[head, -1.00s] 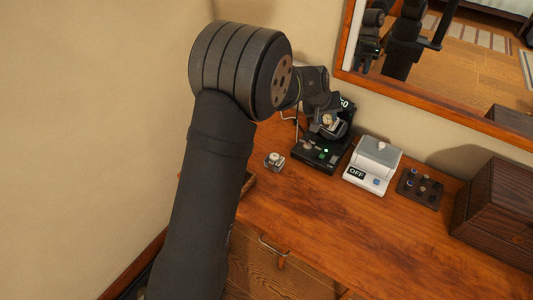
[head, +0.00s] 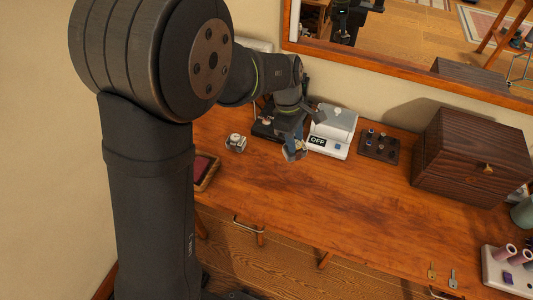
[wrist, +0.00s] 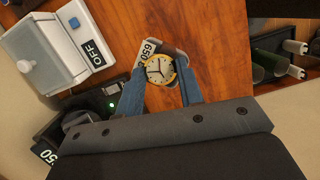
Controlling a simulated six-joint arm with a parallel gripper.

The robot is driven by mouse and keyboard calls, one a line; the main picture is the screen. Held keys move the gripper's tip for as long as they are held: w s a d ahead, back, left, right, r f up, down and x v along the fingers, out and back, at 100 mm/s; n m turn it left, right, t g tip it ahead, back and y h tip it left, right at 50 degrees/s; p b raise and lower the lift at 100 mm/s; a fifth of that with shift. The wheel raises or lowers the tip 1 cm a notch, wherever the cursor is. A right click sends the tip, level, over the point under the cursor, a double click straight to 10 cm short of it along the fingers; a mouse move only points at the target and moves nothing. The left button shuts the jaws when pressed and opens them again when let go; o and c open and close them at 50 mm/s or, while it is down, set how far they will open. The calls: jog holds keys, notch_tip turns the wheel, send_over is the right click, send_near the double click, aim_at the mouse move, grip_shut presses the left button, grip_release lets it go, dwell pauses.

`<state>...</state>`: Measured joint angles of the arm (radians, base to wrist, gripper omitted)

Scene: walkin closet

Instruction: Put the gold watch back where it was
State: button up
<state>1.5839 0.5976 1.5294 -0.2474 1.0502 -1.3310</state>
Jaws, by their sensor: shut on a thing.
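The gold watch (wrist: 160,68) has a gold case and a cream dial. In the wrist view it sits between the two bluish fingers of my gripper (wrist: 160,85), which is shut on it. The black device (wrist: 92,112) has a green light and is partly hidden by my arm in the head view.
A second watch-like item (head: 236,143) stands on the table to the left. A white box marked OFF (head: 333,130), a dark knobbed tray (head: 380,146) and a wooden chest (head: 470,155) line the back. A small red-lined tray (head: 206,171) is at left. The front middle is clear.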

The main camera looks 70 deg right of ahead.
jog(key=shift+w+d+f, duration=0.75)
jog(key=shift+w+f, duration=1)
jog(key=shift+f, duration=0.05)
jog(key=shift+w+d+f, duration=0.7)
jog(key=shift+w+f, duration=1.05)
jog(key=shift+f, duration=0.1)
jog(key=shift+w+d+f, duration=0.75)
jog(key=shift+w+f, duration=1)
jog(key=shift+f, duration=0.05)
jog(key=shift+f, duration=0.15)
jog(key=o, duration=1)
jog(key=shift+c, duration=0.2)
jog(key=v, duration=1.2)
